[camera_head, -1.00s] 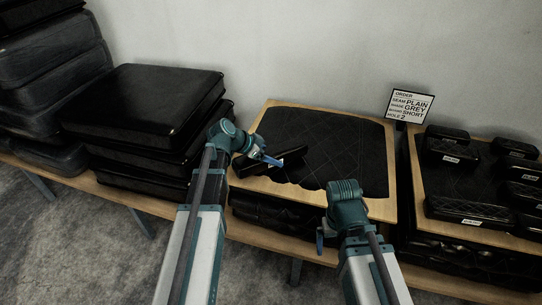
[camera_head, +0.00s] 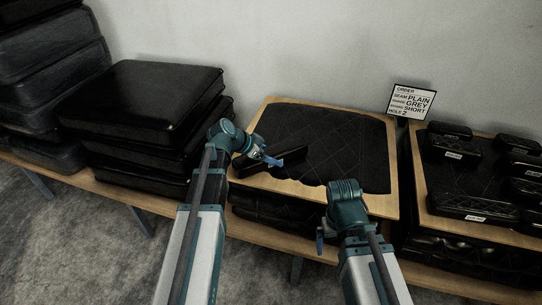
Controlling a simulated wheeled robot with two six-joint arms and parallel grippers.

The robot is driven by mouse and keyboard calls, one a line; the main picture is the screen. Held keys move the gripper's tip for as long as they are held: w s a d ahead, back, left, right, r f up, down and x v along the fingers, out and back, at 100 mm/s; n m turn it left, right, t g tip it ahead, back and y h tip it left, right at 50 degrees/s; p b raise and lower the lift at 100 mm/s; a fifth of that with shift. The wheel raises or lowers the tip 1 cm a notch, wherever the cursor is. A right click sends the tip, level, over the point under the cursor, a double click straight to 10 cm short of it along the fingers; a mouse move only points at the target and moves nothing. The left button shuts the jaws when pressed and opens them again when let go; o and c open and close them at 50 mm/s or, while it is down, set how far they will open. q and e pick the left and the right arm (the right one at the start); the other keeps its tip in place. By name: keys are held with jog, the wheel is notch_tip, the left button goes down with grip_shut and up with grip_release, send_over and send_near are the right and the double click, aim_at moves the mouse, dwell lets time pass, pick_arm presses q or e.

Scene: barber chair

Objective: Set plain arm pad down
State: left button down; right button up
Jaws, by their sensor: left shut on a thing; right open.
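My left gripper (camera_head: 272,161) is shut on a black arm pad (camera_head: 291,156) at the left side of the quilted black panel on the middle wooden board (camera_head: 387,204). The pad lies tilted, partly hidden by the gripper; I cannot tell whether it touches the board. My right gripper (camera_head: 320,241) is open and empty, low in front of the board's front edge. An order sign (camera_head: 411,101) behind the board reads seam plain, shade grey, short, hole 2.
A right-hand board holds several black pads with white labels, such as the front one (camera_head: 459,207). Black cushions (camera_head: 150,95) are stacked at left, close to my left arm. The quilted panel's (camera_head: 335,140) middle and right are clear.

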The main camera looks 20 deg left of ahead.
pick_arm(q)
jog(key=shift+f, duration=0.3)
grip_release()
notch_tip(320, 180, up, 9)
jog(key=p, duration=0.9)
send_over(247, 160)
jog(key=shift+r, duration=0.1)
jog(key=shift+s+a+r, duration=0.3)
jog(key=shift+a, duration=0.1)
jog(key=b+x, duration=0.8)
jog(key=x, duration=0.4)
jog(key=shift+f, duration=0.25)
jog(key=shift+w+d+f+b, duration=0.45)
jog(key=shift+b, duration=0.25)
jog(key=shift+r, duration=0.1)
